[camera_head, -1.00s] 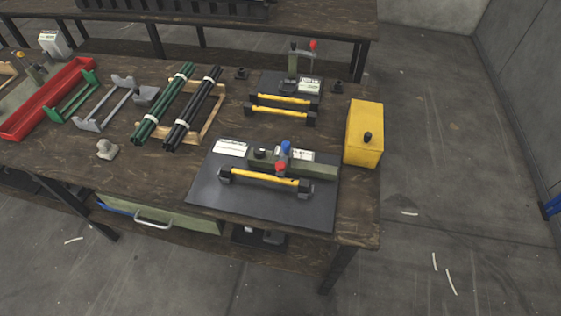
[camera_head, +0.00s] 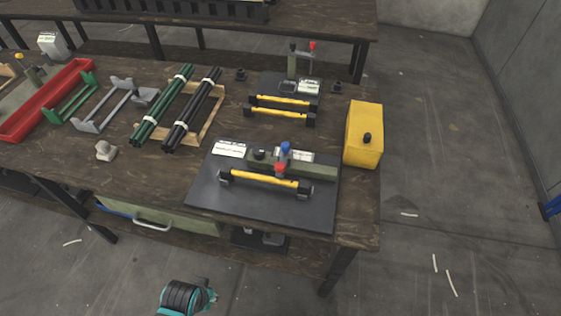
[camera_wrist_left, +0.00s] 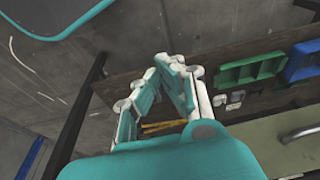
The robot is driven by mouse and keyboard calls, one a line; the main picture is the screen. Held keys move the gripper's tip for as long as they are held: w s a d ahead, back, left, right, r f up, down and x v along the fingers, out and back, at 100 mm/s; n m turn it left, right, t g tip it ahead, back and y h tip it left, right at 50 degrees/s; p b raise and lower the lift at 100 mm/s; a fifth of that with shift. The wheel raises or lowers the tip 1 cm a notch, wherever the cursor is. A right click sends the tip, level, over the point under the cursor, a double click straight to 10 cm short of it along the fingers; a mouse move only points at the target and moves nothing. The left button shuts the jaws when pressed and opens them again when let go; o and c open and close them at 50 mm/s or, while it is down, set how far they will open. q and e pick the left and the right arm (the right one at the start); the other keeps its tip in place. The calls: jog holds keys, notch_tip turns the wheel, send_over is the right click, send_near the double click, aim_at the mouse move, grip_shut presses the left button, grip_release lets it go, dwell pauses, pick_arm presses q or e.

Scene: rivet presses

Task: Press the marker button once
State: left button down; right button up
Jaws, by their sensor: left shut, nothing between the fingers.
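A press (camera_head: 290,165) with a green-grey body stands on a dark plate (camera_head: 215,195) at the table's front right. It carries a blue knob (camera_head: 285,147), a red knob (camera_head: 280,168) and a black knob (camera_head: 259,154). I cannot tell which is the marker button. My left gripper (camera_wrist_left: 170,68) is shut and empty in the left wrist view, low beside the table. A teal and black part of my arm shows at the bottom of the head view. My right gripper is not in view.
A second press (camera_head: 292,62) stands behind, with yellow-barred parts in front of it. Bundles of dark rods (camera_head: 190,108), grey and green racks and a red tray (camera_head: 45,100) lie left. A drawer handle (camera_head: 153,222) juts below the table's front. The floor at right is mostly clear.

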pick_arm(q)
jog(key=w+d+r+t+h, duration=0.1)
jog(key=w+d+r+t, duration=0.3)
jog(key=r, duration=0.8)
jog(key=w+d+r+t+h, duration=0.1)
jog(key=w+d+r+t, duration=0.3)
jog(key=d+r, duration=0.3)
jog(key=w+d+r+t, duration=0.4)
jog(key=w+d+r, duration=0.2)
jog(key=r, duration=1)
jog(key=shift+d+r+h, duration=0.3)
jog(key=shift+r+h, duration=0.05)
jog(key=shift+h, duration=0.05)
jog(key=shift+w, duration=0.2)
jog(key=p, duration=0.1)
send_over(280, 167)
jog(key=s, duration=0.2)
notch_tip(280, 167, down, 2)
jog(key=shift+w+d+f, duration=0.1)
jog(key=shift+w+f, duration=0.1)
jog(key=shift+f, duration=0.95)
jog(key=shift+w+f, duration=0.2)
jog(key=shift+f, duration=0.9)
